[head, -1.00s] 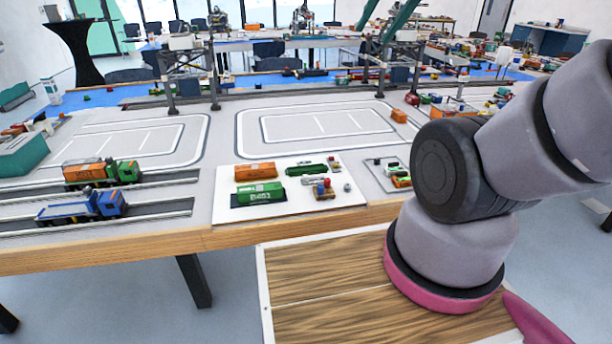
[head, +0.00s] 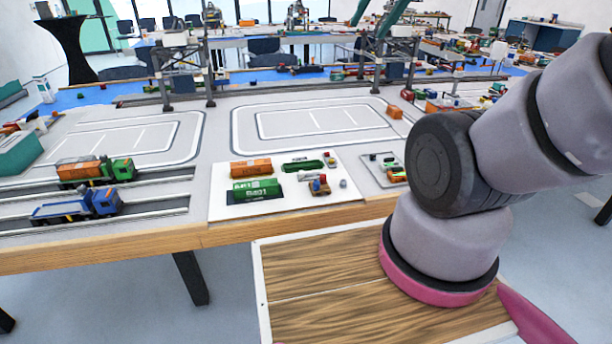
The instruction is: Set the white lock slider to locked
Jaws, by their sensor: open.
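A white board (head: 225,208) lies on the near edge of the table in the head view. It carries an orange container (head: 250,168), a green container (head: 257,188), a dark green piece (head: 302,165) and several small parts. A small white piece (head: 308,178) sits near the board's right side; it is too small to tell whether it is the lock slider or how it is set. A grey panel (head: 372,172) with small parts lies to the right, partly hidden by my arm. My gripper is outside the picture.
Gantry cranes (head: 180,60) stand behind. The marked table area (head: 315,120) behind the board is mostly clear.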

